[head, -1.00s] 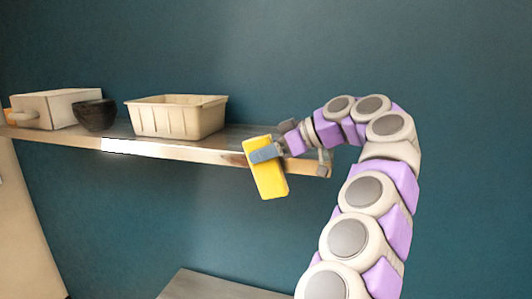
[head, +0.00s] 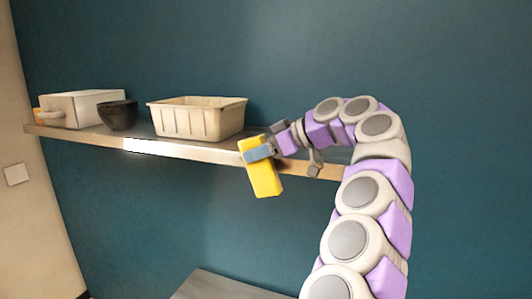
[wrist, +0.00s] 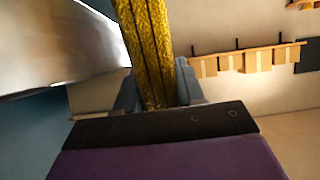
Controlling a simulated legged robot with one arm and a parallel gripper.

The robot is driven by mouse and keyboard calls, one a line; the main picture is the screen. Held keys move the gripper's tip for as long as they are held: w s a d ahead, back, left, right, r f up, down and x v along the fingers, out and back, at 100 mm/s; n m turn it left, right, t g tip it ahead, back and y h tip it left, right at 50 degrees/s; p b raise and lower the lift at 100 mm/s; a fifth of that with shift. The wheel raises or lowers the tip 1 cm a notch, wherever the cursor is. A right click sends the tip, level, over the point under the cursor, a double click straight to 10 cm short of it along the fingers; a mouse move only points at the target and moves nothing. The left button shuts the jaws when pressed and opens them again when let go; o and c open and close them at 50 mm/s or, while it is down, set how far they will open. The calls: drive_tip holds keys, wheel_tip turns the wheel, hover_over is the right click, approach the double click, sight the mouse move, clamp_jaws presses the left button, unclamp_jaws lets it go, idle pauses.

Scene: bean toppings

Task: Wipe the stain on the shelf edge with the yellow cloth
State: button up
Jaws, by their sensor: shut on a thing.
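My gripper (head: 259,153) is shut on the yellow cloth (head: 265,179), a thick block-like piece that hangs down in front of the shelf edge. In the wrist view the cloth (wrist: 150,50) stands between the two fingers. The shelf edge (head: 195,153) runs across the head view. A bright white patch (head: 140,146) is on the edge to the left of the cloth; I cannot tell whether it is the stain or glare. The cloth is close to the edge; I cannot tell whether it touches.
On the shelf stand a cream ribbed basket (head: 195,122), a black bowl (head: 118,116) and a white box (head: 80,108). A grey surface (head: 225,286) lies below. The wrist view shows a wooden rack (wrist: 245,60). The space in front of the shelf's left part is clear.

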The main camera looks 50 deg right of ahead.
sight(238, 147)
drive_tip(key=w+a, duration=0.1)
drive_tip(key=w, duration=0.3)
drive_tip(key=w+a, duration=0.1)
drive_tip(key=w, duration=0.1)
drive_tip(key=shift+w+a+p, duration=0.35)
drive_tip(key=shift+p, duration=0.05)
idle(0.4)
drive_tip(key=shift+f, duration=0.1)
drive_tip(key=shift+s+a+f+b, duration=0.15)
drive_tip(key=shift+a+b, duration=0.2)
drive_tip(key=shift+b, duration=0.35)
drive_tip(key=shift+s+a+b, duration=0.3)
drive_tip(key=shift+a+b, duration=0.35)
drive_tip(key=shift+b, duration=0.1)
drive_tip(key=shift+s+a+b, duration=0.35)
drive_tip(key=shift+a+b, duration=0.25)
drive_tip(key=shift+a, duration=0.3)
drive_tip(key=shift+s+a+b, duration=0.3)
drive_tip(key=shift+a+b, duration=0.25)
drive_tip(key=shift+a, duration=0.3)
